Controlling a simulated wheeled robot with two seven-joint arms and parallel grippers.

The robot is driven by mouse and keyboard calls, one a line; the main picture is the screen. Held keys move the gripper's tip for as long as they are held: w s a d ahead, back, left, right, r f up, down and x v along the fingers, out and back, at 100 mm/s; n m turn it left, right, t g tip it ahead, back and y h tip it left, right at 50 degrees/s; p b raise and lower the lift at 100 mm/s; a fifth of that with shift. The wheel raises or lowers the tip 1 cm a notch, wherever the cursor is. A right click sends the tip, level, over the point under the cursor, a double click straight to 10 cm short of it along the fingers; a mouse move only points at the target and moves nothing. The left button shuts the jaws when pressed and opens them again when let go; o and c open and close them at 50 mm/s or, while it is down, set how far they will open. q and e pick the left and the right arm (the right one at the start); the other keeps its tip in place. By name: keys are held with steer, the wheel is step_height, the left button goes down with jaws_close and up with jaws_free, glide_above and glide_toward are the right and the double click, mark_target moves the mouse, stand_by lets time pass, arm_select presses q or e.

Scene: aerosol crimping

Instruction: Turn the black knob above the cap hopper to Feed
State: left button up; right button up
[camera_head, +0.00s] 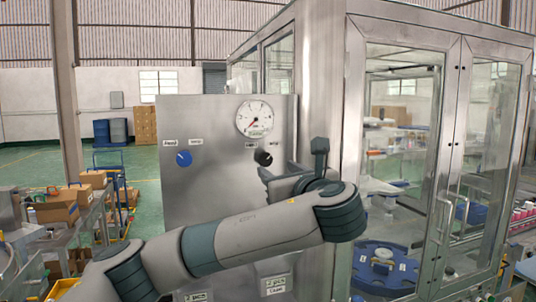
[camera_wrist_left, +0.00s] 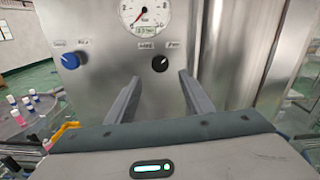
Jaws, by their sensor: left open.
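The black knob (camera_head: 263,158) is on the upright steel panel (camera_head: 215,125), below a round gauge. It also shows in the left wrist view (camera_wrist_left: 159,64), with a small label at its upper left and another at its upper right. The labels are too small to read surely. A pale mark on the knob seems to point to the upper right. My left gripper (camera_head: 277,168) is open and empty in front of the panel. In the left wrist view its fingers (camera_wrist_left: 160,80) straddle the line to the knob, apart from it. I cannot make out the cap hopper. My right gripper is not in view.
A blue knob (camera_head: 183,159) sits left of the black one. The gauge (camera_head: 255,118) is above. A glass-doored steel cabinet (camera_head: 395,130) stands close on the right. Carts with cardboard boxes (camera_head: 60,205) stand at the left. Green floor (camera_head: 30,165) lies open behind them.

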mark_target(266, 162)
arm_select(q)
steer(key=p+x, duration=0.3)
steer(key=x, duration=0.4)
steer(key=shift+r, duration=0.1)
steer(key=shift+p+x, duration=0.45)
steer(key=shift+x, duration=0.3)
steer(key=c, duration=1)
